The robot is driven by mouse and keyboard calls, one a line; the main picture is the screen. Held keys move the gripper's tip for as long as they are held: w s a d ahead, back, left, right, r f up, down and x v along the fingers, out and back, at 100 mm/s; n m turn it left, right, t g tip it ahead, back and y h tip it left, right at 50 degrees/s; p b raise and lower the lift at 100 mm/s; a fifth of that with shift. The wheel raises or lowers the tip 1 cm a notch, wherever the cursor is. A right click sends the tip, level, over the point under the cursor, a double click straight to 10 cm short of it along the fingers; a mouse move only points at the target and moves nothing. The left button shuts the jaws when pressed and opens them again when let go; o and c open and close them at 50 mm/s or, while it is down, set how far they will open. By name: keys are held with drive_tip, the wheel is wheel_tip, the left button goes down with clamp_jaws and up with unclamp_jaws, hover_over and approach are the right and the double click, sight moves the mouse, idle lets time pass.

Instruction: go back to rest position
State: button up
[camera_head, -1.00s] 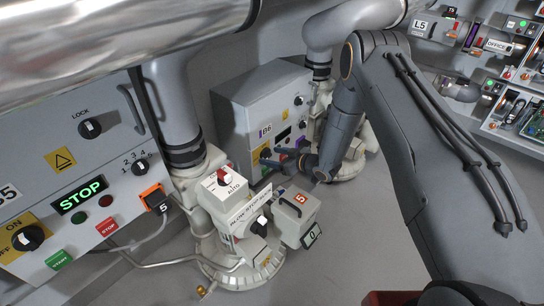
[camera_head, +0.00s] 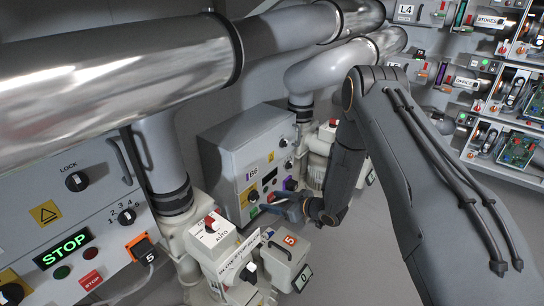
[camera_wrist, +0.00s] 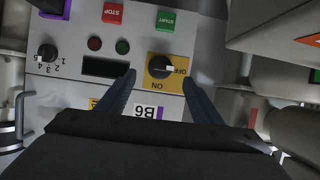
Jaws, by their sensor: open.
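My gripper (camera_head: 272,203) is in front of the grey B6 control box (camera_head: 225,150), at its lower front, with my arm reaching in from the right. In the wrist view my gripper (camera_wrist: 160,80) has two dark fingers spread apart, with nothing between them. Between and just beyond the fingertips is a black knob (camera_wrist: 160,67) on a yellow ON/OFF plate (camera_wrist: 178,52). Its white mark points to the right, on the OFF side. The fingers appear apart from the knob. The box's display (camera_wrist: 105,67) is dark.
A white valve unit with a red AUTO switch (camera_head: 210,226) and a box marked 5 (camera_head: 288,250) stand close below my gripper. Large metal pipes (camera_head: 130,65) cross above. A left panel shows STOP (camera_head: 64,249). Shelves (camera_head: 505,110) line the back right. Grey floor is open at centre.

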wheel_tip(320, 180, up, 10)
drive_tip(key=w+d+r+m+h, duration=0.1)
drive_tip(key=w+h, duration=0.1)
drive_tip(key=h, duration=0.3)
drive_tip(key=s+d+r+m+g+h, duration=0.1)
drive_tip(key=s+d+r+m+h, duration=0.15)
drive_tip(key=s+r, duration=0.45)
drive_tip(key=s+d+r+m+g+h, duration=0.15)
drive_tip(key=s+r, duration=0.45)
drive_tip(key=s, duration=0.6)
drive_tip(key=s+r+m+g+p, duration=0.1)
drive_tip(key=s+r+g, duration=0.3)
drive_tip(key=s, duration=0.8)
drive_tip(key=s+d+r+m+g+h, duration=0.1)
drive_tip(key=s+r+g, duration=0.1)
drive_tip(key=s+r, duration=0.7)
drive_tip(key=s+d+r+m+p, duration=0.2)
drive_tip(key=d+r+p, duration=1)
drive_tip(key=p, duration=0.9)
drive_tip(key=shift+s+m+h, duration=0.3)
drive_tip(key=shift+s+m, duration=0.05)
drive_tip(key=shift+m, duration=0.45)
